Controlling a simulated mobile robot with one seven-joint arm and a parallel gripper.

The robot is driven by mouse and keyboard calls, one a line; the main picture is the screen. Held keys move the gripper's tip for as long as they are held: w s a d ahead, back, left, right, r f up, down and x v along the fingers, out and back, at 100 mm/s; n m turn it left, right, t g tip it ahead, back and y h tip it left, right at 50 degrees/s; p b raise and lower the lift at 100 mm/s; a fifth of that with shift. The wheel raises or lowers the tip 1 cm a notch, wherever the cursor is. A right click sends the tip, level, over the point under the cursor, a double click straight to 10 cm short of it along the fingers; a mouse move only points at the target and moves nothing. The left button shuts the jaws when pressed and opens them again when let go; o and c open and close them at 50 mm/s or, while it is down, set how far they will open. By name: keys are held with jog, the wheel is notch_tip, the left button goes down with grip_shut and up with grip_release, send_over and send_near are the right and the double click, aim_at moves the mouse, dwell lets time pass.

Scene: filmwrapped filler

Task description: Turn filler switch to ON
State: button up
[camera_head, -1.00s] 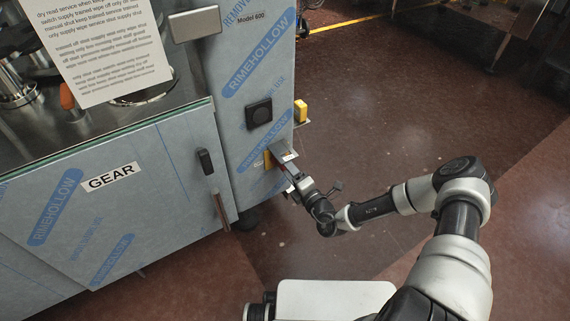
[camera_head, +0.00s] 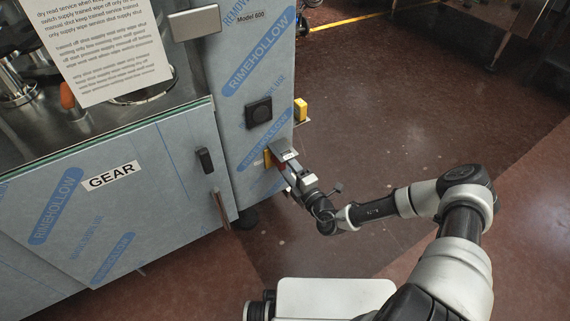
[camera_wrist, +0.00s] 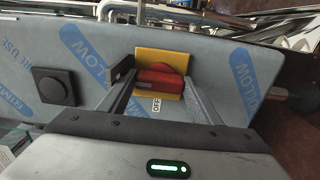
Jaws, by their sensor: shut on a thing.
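The filler switch is a red rotary knob (camera_wrist: 160,77) on a yellow plate (camera_wrist: 158,55), on the film-wrapped front of the machine. An OFF label (camera_wrist: 156,105) shows at the plate's edge below the knob in the wrist view. My gripper (camera_wrist: 157,78) has one finger on each side of the red knob and is shut on it. In the head view, my gripper (camera_head: 281,156) is at the yellow plate (camera_head: 267,158) and covers most of the knob. I see no ON label.
A black square fitting (camera_head: 258,112) sits above the switch. A yellow block (camera_head: 300,110) sticks out at the panel's right edge. A dark handle (camera_head: 205,160) is on the GEAR door (camera_head: 110,178) to the left. The floor (camera_head: 400,110) to the right is open.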

jog(key=o, duration=1.1)
jog(key=shift+s+f, duration=0.1)
